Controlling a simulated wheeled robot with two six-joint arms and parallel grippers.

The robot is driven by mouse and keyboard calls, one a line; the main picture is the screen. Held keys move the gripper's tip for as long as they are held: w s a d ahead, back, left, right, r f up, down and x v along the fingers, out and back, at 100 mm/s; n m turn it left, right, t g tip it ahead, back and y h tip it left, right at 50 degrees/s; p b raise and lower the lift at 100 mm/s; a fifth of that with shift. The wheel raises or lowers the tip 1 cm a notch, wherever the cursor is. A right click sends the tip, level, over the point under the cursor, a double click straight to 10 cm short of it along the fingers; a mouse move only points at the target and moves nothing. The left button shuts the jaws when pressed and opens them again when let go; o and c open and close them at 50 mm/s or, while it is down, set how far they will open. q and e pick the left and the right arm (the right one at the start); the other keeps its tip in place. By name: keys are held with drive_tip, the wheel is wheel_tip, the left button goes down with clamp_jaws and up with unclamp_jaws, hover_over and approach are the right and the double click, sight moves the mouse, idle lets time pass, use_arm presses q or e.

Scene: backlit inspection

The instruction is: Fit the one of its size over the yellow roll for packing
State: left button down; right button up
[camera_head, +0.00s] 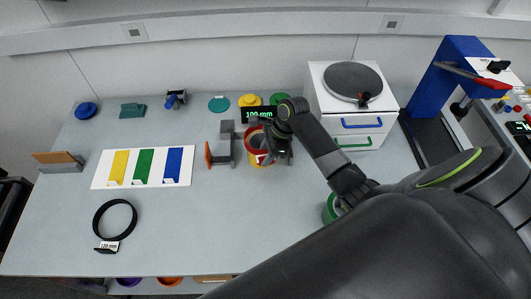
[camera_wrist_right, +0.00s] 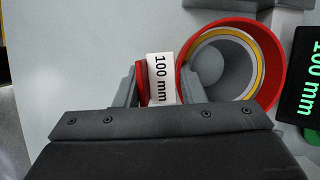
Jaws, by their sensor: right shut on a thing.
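My right gripper (camera_head: 268,152) is shut on the tab of a red ring (camera_wrist_right: 273,48), whose white label (camera_wrist_right: 161,78) reads 100 mm. The tab is between the two fingers (camera_wrist_right: 161,88) in the wrist view. In that view the rim of the yellow roll (camera_wrist_right: 249,42) shows inside the red ring. In the head view the red ring (camera_head: 254,137) is at the roll's upper part, with some yellow (camera_head: 253,161) below it. I cannot tell how far down the ring sits. A black ring (camera_head: 115,202) tagged 120 mm lies at the left front. My left gripper is not in view.
A grey gauge with an orange end (camera_head: 208,155) stands left of the roll. A display (camera_head: 259,114) reading 100 mm is behind it. A white drawer unit (camera_head: 318,95) stands at right. A green roll (camera_head: 329,209) is partly hidden by my arm.

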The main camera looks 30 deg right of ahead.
drive_tip(key=o, duration=0.9)
drive_tip(key=shift+r, duration=0.1)
drive_tip(key=b+v, duration=0.2)
drive_tip(key=v, duration=1.5)
drive_tip(key=shift+s, duration=0.1)
